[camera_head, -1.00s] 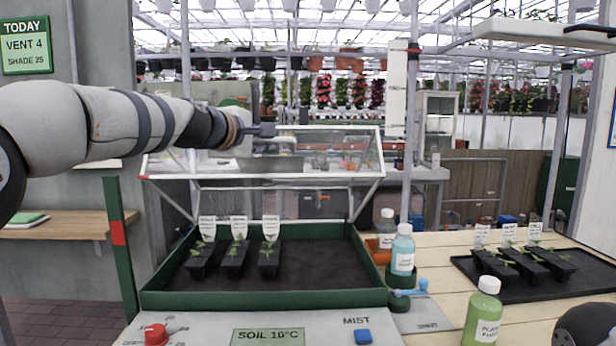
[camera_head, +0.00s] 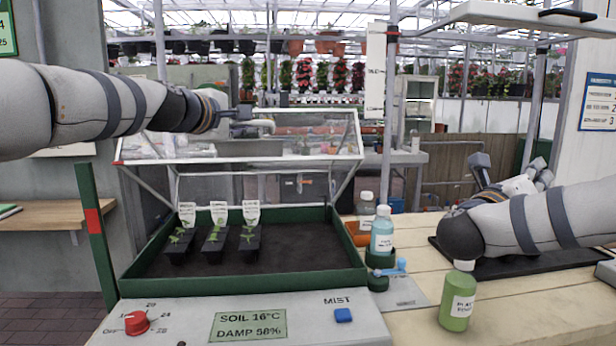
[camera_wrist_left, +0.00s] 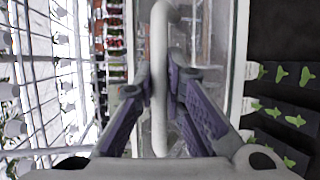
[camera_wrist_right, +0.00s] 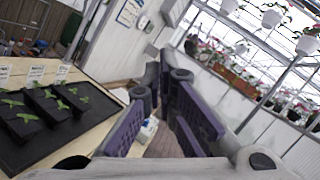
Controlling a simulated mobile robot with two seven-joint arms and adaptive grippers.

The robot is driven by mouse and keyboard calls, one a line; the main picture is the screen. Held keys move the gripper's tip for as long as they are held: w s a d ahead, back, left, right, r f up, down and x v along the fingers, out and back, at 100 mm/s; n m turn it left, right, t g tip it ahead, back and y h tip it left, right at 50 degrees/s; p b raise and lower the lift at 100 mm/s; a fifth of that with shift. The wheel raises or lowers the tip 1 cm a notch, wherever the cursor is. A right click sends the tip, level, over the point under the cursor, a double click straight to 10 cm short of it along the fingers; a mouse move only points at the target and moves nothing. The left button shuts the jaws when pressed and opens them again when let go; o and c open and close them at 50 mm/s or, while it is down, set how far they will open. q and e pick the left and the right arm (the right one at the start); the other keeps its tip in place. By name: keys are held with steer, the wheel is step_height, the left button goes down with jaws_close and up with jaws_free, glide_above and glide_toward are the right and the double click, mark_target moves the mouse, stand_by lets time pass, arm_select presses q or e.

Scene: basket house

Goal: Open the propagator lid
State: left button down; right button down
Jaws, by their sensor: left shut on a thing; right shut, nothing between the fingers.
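The propagator's clear lid (camera_head: 310,160), framed in white, is raised and tilted above the green-rimmed tray (camera_head: 250,281), with side struts below it. My left gripper (camera_head: 248,122) is at the lid's upper edge. In the left wrist view its fingers (camera_wrist_left: 160,88) are closed on the pale bar handle (camera_wrist_left: 160,30). My right gripper (camera_head: 508,172) is over the right bench, away from the lid. In the right wrist view its fingers (camera_wrist_right: 158,95) hold nothing.
Small black pots (camera_head: 214,245) stand in the tray. A blue bottle (camera_head: 382,238) and a green bottle (camera_head: 457,305) stand to its right. My right forearm covers much of the black seedling tray (camera_head: 440,246). A shelf (camera_head: 530,18) hangs above right.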

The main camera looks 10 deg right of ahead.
arm_select(q)
steer(key=shift+w+f, duration=0.1)
steer(key=shift+f, duration=0.05)
arm_select(e)
steer(key=w+a+f+n+t+y, duration=0.15)
steer(key=a+f+t+y, duration=0.35)
steer(key=a, duration=0.8)
steer(key=w+a+n+t+y, duration=0.1)
steer(key=a+n+t+y, duration=0.15)
steer(key=a+y, duration=0.75)
steer(key=w+a+f+n+t+y, duration=0.2)
steer(key=a+f+n+t+y, duration=0.15)
steer(key=a, duration=1.15)
steer(key=w+r, duration=0.5)
steer(key=w, duration=0.6)
steer(key=shift+w+d+m+y, duration=0.15)
steer(key=shift+w+m+y, duration=0.2)
steer(key=shift+w+m, duration=0.1)
steer(key=shift+r, duration=0.1)
